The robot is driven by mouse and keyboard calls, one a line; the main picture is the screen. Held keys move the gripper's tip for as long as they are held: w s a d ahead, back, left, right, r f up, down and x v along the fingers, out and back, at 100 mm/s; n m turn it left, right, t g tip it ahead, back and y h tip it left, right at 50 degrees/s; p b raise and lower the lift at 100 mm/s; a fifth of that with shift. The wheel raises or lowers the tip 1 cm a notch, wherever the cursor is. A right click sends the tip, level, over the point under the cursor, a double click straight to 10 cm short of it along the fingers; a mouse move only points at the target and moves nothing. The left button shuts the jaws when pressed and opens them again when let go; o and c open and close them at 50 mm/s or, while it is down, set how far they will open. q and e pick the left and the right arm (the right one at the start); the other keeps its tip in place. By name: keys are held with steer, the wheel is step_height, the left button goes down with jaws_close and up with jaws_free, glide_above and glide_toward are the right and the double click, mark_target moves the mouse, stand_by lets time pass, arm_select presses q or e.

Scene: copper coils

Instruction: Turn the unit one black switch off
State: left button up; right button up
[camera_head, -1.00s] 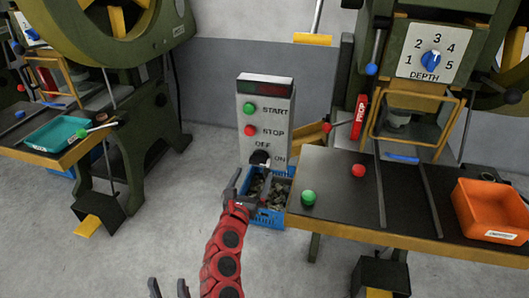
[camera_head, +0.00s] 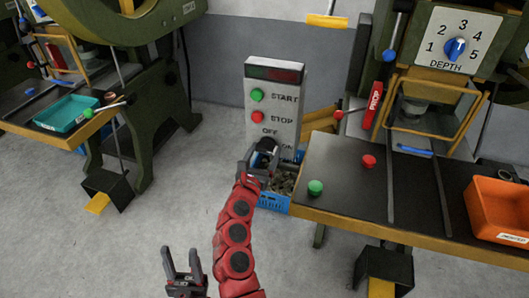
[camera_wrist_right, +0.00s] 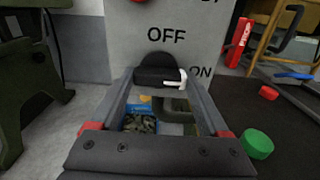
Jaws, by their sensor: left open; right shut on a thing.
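The black switch (camera_head: 266,145) is a rotary knob low on the grey control box (camera_head: 273,80), below the red STOP button. In the right wrist view, the black switch (camera_wrist_right: 158,66) sits between the words OFF, above it, and ON, to its right. Its white pointer mark (camera_wrist_right: 172,80) points toward ON. My right gripper (camera_head: 259,164) is at the box front and also shows in the right wrist view (camera_wrist_right: 157,84), its fingers shut on the knob from both sides. My left gripper (camera_head: 182,264) is open and empty over the floor at lower left.
A blue crate (camera_head: 274,201) of small parts stands below the box. At right, a table (camera_head: 342,181) carries a green knob (camera_head: 316,187), a red knob (camera_head: 369,161) and an orange bin (camera_head: 495,207). Presses stand at both sides.

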steer(key=c, duration=0.3)
steer(key=shift+c, duration=0.2)
steer(key=n+p, duration=0.2)
steer(key=n, duration=0.2)
steer(key=shift+r+n, duration=0.15)
steer(key=shift+n, duration=0.15)
steer(key=n+p, duration=0.2)
steer(key=n, duration=0.2)
steer(key=shift+n, duration=0.3)
steer(key=n+p, duration=0.5)
steer(key=n, duration=0.1)
steer(key=shift+r, duration=0.1)
steer(key=shift+n+p, duration=0.95)
steer(key=shift+n, duration=0.45)
steer(key=shift+f, duration=0.2)
steer(key=shift+a, duration=0.1)
